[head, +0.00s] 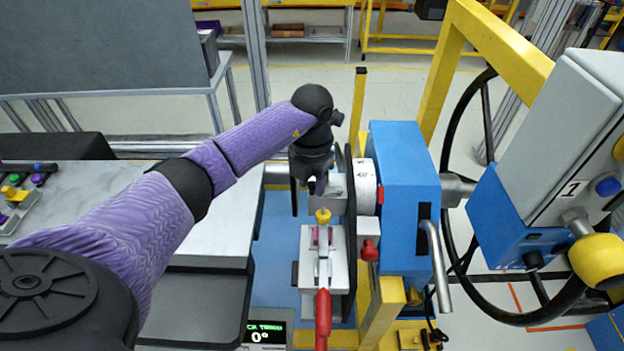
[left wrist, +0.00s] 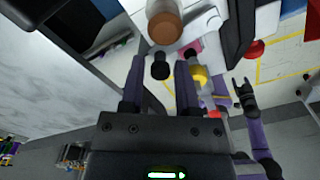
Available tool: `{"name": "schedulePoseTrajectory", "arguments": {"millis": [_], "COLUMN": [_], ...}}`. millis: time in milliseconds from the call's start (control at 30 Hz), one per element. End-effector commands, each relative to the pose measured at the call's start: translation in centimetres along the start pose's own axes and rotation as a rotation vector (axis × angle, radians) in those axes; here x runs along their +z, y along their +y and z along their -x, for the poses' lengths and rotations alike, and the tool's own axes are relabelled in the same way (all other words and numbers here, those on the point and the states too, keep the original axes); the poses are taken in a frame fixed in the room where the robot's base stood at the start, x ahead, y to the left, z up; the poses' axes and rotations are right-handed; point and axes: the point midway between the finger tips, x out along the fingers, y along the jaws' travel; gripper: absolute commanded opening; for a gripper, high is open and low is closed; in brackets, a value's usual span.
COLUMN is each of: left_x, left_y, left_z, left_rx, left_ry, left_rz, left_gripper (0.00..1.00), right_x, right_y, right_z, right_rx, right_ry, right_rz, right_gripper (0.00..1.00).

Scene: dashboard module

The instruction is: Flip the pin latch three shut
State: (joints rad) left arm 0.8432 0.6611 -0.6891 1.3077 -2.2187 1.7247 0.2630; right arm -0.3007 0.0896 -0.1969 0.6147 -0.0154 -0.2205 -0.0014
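My left gripper (head: 310,185) hangs over the upper part of the fixture; it also shows in the left wrist view (left wrist: 160,80), fingers apart. A small black knob (left wrist: 160,66) appears between the fingers, with no visible contact. Close by are a brown-ended cylinder (left wrist: 165,28) and a yellow knob (left wrist: 200,75). In the head view a latch with a red handle (head: 323,310) and yellow tip (head: 323,215) sits on a light block below the gripper. I cannot tell which part is pin latch three; the arm hides some. A small dark gripper, apparently my right (left wrist: 245,95), shows at right.
A blue housing (head: 405,180) with a grey bent lever (head: 436,265) stands right of the fixture. A handwheel (head: 450,130), a yellow post (head: 445,70) and a control box (head: 570,140) stand farther right. A grey table (head: 215,230) lies at left.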

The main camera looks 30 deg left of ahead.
Motion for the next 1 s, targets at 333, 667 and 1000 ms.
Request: {"name": "schedulePoseTrajectory", "arguments": {"millis": [333,667,1000], "left_x": [0.0,0.8,0.8], "left_y": [0.0,0.7,0.7], "left_z": [0.0,0.0,0.1], "left_rx": [0.000,0.000,0.000], "left_ry": [0.000,-0.001,-0.001], "left_rz": [0.000,-0.181,-0.179], "left_gripper": [0.00,0.00,0.59], "right_x": [-0.1,0.1,0.1], "right_y": [0.0,0.1,0.2], "right_z": [0.0,-1.4,-1.3], "right_rx": [0.001,0.003,0.003], "right_ry": [0.002,0.000,-0.001], "right_rz": [0.000,0.002,0.002], "right_gripper": [0.75,0.75,0.75]}}
